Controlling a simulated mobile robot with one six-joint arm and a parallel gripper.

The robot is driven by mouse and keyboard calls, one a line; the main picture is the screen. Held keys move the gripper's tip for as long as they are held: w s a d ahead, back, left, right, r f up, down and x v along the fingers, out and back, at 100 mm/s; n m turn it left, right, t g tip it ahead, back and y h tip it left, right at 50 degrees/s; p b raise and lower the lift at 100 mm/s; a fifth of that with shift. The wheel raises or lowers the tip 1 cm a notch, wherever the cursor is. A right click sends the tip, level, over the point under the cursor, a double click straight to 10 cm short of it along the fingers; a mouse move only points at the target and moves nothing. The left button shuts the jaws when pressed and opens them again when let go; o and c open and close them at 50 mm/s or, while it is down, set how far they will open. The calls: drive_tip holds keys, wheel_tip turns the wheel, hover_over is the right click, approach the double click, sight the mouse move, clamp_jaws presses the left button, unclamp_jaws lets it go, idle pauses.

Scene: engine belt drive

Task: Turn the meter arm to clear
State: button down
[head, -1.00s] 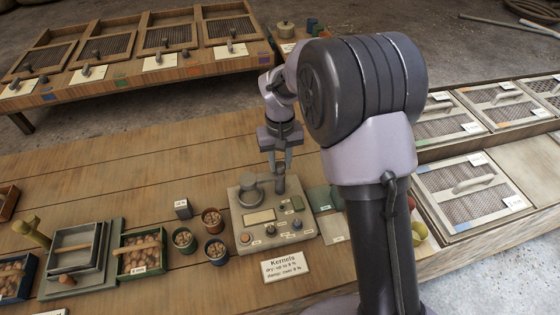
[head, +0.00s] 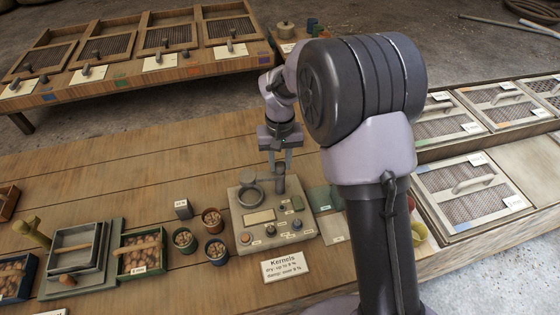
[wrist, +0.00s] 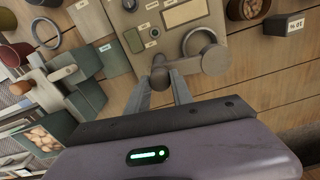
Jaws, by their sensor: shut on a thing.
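The meter (head: 243,222) is a grey box on the wooden table, with a display, buttons and an orange knob. Its round cup (head: 250,197) shows an open ring at the back left; the ring also shows in the wrist view (wrist: 186,42). My gripper (head: 280,170) is over the back of the meter, pointing down. In the wrist view its fingers (wrist: 162,88) are shut on the upright post of the meter arm (wrist: 160,77). The arm's round end (wrist: 214,60) lies beside the ring, partly overlapping its edge. The fingers partly hide the post.
Small pots of kernels (head: 184,240) and a small tag block (head: 183,208) stand left of the meter. A Kernels sign (head: 286,265) lies in front. The table behind is clear.

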drive_tip(key=m, duration=0.8)
drive_tip(key=m+b, duration=0.1)
drive_tip(key=m, duration=0.3)
drive_tip(key=shift+m+b, duration=0.35)
drive_tip(key=shift+m, duration=1.85)
drive_tip(key=c, duration=1.1)
unclamp_jaws()
